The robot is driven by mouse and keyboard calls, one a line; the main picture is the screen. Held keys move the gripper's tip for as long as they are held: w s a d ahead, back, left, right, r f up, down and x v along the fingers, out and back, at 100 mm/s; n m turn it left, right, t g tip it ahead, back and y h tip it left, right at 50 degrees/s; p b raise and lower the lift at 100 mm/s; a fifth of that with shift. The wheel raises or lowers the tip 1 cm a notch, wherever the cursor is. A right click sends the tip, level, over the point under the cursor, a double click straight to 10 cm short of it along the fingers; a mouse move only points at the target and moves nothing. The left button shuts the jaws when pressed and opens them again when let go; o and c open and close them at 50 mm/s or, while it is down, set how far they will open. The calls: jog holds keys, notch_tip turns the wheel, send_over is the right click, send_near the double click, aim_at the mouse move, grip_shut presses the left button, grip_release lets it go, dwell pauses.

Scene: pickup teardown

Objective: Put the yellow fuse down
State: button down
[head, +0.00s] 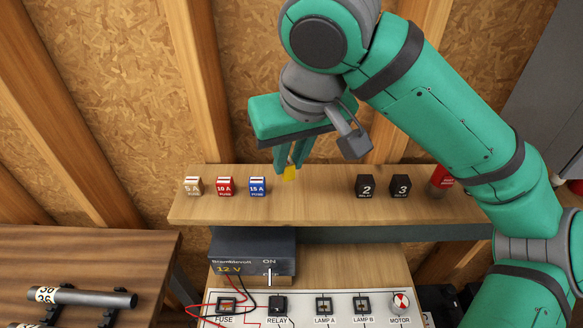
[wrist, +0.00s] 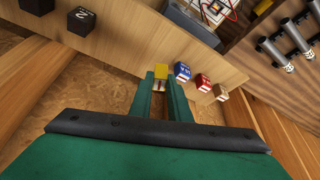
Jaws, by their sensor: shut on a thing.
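The yellow fuse (head: 289,173) is between the fingertips of my gripper (head: 288,165), which is shut on it. In the head view it is over the wooden shelf (head: 310,209), near its back edge, in the gap between the blue 15 A fuse (head: 257,187) and the black relay 2 (head: 366,186). The wrist view shows the yellow fuse (wrist: 161,72) at the ends of the green fingers (wrist: 160,90). I cannot tell whether its underside touches the shelf.
Relay 3 (head: 400,186) stands right of relay 2. Below are a 12 V supply (head: 240,252) and a circuit panel (head: 345,308). The shelf's front middle is clear.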

aim_at(291, 174)
jog(key=shift+w+f, duration=0.85)
jog(key=shift+f, duration=0.25)
jog(key=shift+w+d+f, duration=0.1)
jog(key=shift+w+f, duration=0.05)
jog(key=shift+f, duration=1.5)
jog(key=c, duration=1.7)
grip_release()
jog(key=shift+f, duration=0.1)
jog(key=shift+o, duration=0.2)
jog(key=v, duration=1.2)
